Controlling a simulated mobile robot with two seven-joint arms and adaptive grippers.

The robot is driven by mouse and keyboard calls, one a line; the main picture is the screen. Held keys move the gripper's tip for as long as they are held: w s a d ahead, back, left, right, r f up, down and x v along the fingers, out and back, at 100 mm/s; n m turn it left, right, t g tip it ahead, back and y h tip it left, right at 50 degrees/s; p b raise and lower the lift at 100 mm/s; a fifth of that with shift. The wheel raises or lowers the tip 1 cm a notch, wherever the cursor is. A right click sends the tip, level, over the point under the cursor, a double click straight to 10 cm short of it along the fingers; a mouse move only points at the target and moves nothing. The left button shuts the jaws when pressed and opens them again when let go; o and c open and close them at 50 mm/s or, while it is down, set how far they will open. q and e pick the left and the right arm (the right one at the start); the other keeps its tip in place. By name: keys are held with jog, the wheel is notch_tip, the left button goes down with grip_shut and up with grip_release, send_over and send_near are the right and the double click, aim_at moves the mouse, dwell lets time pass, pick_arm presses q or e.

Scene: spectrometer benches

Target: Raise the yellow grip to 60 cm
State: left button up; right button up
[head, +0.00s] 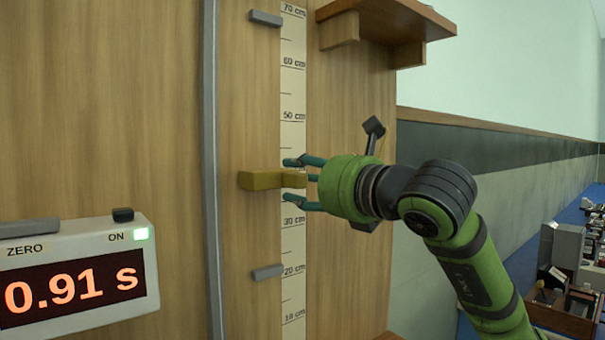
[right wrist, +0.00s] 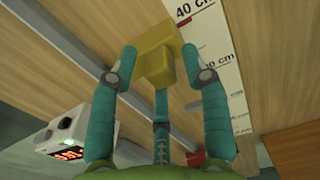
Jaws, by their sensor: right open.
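The yellow grip (head: 262,180) sticks out from the wooden board beside the white centimetre scale (head: 292,90). It stands a little below where 40 cm falls, between the 50 cm and 30 cm labels. My right gripper (head: 293,181) comes in from the right with its teal fingers open, above and below the grip's right end. In the right wrist view the yellow grip (right wrist: 158,50) lies between the spread fingers (right wrist: 160,62), and the 40 cm label shows beside it. Whether any finger touches it I cannot tell. My left gripper is not in view.
Grey stops (head: 266,18) and (head: 267,272) sit beside the scale, near 70 cm and 20 cm. A wooden shelf (head: 385,22) juts out at upper right. A timer (head: 75,275) reads 0.91 s at lower left. A grey vertical rail (head: 211,150) runs left of the grip.

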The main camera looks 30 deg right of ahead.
grip_shut()
jog(key=shift+r, duration=0.35)
pick_arm(q)
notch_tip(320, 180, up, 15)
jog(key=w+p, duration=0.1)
jog(key=p, duration=1.4)
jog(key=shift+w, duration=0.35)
pick_arm(e)
notch_tip(320, 180, up, 20)
jog(key=shift+f, duration=0.25)
jog(key=shift+w, duration=0.1)
grip_release()
jog(key=shift+f, duration=0.1)
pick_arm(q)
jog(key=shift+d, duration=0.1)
pick_arm(e)
jog(key=shift+d, duration=0.1)
